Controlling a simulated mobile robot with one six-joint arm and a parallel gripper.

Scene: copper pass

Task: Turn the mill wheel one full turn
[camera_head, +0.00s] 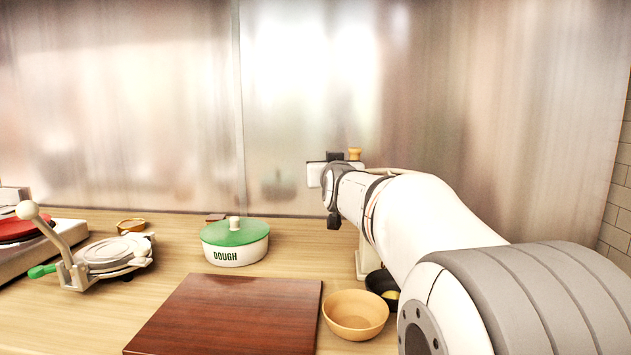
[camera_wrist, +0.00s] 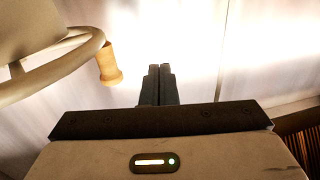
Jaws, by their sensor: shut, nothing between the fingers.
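The mill wheel (camera_wrist: 62,70) is a cream ring with a spoke and hub, at the left of the wrist view. A wooden knob handle (camera_wrist: 109,64) stands out from its rim. In the head view the wheel (camera_head: 398,171) is mostly hidden behind my arm; the knob (camera_head: 355,153) shows just above my wrist. My gripper (camera_wrist: 159,70) is shut and empty, its dark fingertips to the right of the knob with a visible gap in the wrist view. A cream upright (camera_head: 361,258), apparently the mill's stand, shows below my arm.
A dark bowl (camera_head: 378,282) sits below the arm, with a wooden bowl (camera_head: 356,315) in front. A dark red board (camera_head: 235,310), a green-lidded dough pot (camera_head: 235,256) and a lever press (camera_head: 75,265) stand to the left. A metal wall (camera_head: 180,110) rises behind.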

